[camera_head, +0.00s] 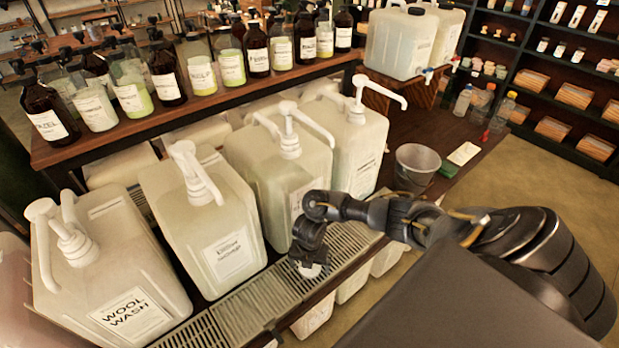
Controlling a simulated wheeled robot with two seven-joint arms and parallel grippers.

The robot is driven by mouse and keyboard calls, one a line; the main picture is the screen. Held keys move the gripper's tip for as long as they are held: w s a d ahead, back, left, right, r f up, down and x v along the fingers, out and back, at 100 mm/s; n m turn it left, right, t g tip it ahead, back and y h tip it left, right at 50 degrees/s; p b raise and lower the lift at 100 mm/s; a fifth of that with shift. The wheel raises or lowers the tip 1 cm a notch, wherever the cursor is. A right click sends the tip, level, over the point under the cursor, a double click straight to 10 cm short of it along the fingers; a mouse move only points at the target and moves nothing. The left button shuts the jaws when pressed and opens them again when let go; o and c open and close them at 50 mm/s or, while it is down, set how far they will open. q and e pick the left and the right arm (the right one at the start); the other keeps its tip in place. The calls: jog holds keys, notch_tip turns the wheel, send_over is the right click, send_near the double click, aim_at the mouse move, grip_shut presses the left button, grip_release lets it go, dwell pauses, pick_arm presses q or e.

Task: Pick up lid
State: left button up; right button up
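A small white round thing, seemingly the lid (311,270), shows at the metal drip grate in front of the white pump jugs. My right gripper (308,262) points down right over it, with its fingers at or around it. The gripper hides part of the white thing, so I cannot tell whether the fingers are closed on it or whether it touches the grate. My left gripper is not in view.
Several large white pump jugs (220,230) stand in a row behind the slatted grate (243,307). A grey metal bucket (416,165) stands on the wooden counter to the right. Bottles line the shelf above the jugs.

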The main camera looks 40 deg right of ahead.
jog(key=c, duration=1)
jog(key=shift+c, duration=0.2)
jog(key=shift+r, duration=0.1)
